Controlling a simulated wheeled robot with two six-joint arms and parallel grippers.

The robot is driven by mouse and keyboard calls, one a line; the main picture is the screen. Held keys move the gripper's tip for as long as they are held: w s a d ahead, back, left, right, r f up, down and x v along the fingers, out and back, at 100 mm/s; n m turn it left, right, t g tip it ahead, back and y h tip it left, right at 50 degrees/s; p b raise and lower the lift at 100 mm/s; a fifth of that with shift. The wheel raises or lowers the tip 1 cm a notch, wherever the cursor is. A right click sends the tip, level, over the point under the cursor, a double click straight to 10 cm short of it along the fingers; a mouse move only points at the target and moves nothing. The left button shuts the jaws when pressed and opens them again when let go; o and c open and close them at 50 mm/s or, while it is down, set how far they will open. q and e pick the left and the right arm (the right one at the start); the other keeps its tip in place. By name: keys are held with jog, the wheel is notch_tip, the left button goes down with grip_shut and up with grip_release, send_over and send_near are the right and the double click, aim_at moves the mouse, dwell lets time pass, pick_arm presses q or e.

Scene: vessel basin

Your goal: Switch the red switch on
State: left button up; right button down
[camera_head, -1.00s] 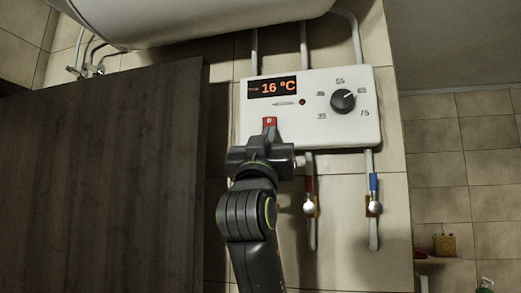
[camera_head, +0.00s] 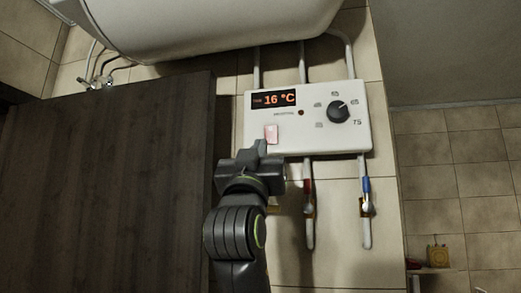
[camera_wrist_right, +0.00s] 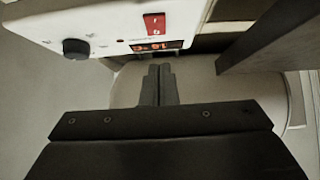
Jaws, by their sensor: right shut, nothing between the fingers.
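The switch (camera_head: 271,134) is at the lower left of a white control box (camera_head: 347,138). It looks pale pink in the head view and red with white marks in the right wrist view (camera_wrist_right: 155,25). My right gripper (camera_head: 262,146) is shut and empty, its fingertips pointing up just below and left of the switch. In the wrist view the shut fingers (camera_wrist_right: 159,80) point up toward the switch; I cannot tell whether they touch it. My left gripper is not in view.
The box has a 16 °C display (camera_head: 274,99), a small dark red lamp (camera_head: 301,113) and a black dial (camera_head: 338,112). A white tank (camera_head: 210,25) hangs above. Pipes with a red (camera_head: 309,190) and a blue valve (camera_head: 366,190) run below. A dark panel (camera_head: 105,180) fills the left.

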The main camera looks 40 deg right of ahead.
pick_arm(q)
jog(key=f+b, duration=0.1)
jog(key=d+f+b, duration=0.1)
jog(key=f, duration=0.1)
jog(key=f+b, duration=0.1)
jog(key=b, duration=0.1)
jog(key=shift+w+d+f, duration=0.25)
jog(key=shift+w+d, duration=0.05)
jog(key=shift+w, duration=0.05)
pick_arm(e)
notch_tip(320, 180, down, 6)
jog(key=s+a, duration=0.2)
jog(key=shift+a+g, duration=0.15)
jog(key=shift+g, duration=0.15)
jog(key=shift+a+r, duration=0.1)
jog(key=shift+a, duration=0.05)
